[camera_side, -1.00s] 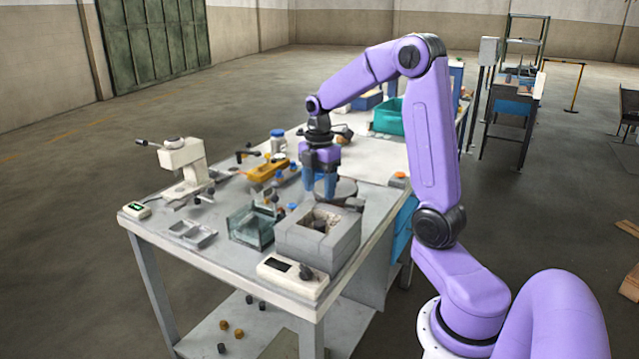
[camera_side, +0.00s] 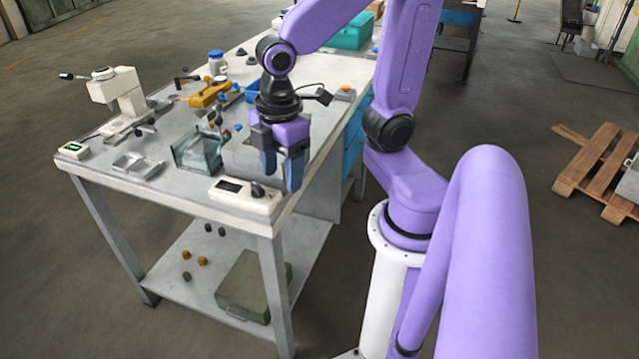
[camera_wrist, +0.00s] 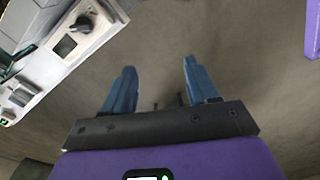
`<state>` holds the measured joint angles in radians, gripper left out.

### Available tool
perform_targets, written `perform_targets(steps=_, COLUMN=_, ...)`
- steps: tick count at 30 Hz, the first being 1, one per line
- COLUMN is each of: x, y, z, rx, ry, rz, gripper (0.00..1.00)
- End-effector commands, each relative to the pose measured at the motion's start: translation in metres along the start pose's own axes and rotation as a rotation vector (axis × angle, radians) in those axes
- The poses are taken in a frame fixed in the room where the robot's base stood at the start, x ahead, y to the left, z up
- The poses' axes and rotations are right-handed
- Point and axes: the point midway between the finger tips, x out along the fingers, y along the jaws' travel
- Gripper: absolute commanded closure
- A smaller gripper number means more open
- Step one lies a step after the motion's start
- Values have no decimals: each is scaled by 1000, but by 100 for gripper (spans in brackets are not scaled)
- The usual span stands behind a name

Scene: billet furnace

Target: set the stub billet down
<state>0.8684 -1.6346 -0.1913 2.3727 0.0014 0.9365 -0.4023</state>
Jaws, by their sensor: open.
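My gripper (camera_side: 281,180) is open, fingers pointing down, beside the front right corner of the workbench (camera_side: 200,228) in the side view. In the wrist view its two blue fingers (camera_wrist: 160,68) stand wide apart with bare floor between them and no billet held. I cannot pick out the stub billet for certain in either view. The grey furnace block (camera_side: 236,160) is mostly hidden behind my gripper in the side view, so its opening does not show.
The white control box with a dark knob (camera_side: 243,196) sits at the bench's front edge, close to my fingers; it also shows in the wrist view (camera_wrist: 75,38). A glass tank (camera_side: 196,153) stands left of the furnace. Small dark and brass cylinders (camera_side: 202,260) lie on the lower shelf.

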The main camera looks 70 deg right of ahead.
Motion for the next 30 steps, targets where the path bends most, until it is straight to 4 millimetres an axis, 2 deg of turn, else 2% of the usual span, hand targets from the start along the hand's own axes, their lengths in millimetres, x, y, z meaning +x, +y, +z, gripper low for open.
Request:
perform_targets(steps=1, x=1, y=-17, z=2, rx=0, ry=3, rz=-1, gripper=41)
perform_targets(steps=3, x=3, y=-34, z=6, rx=18, ry=4, rz=-3, gripper=41)
perform_targets(steps=9, x=7, y=-66, z=18, rx=57, ry=7, rz=-7, gripper=41)
perform_targets(steps=14, x=8, y=-73, z=21, rx=69, ry=8, rz=-8, gripper=41)
perform_targets(steps=30, x=8, y=-72, z=21, rx=70, ry=8, rz=-8, gripper=41)
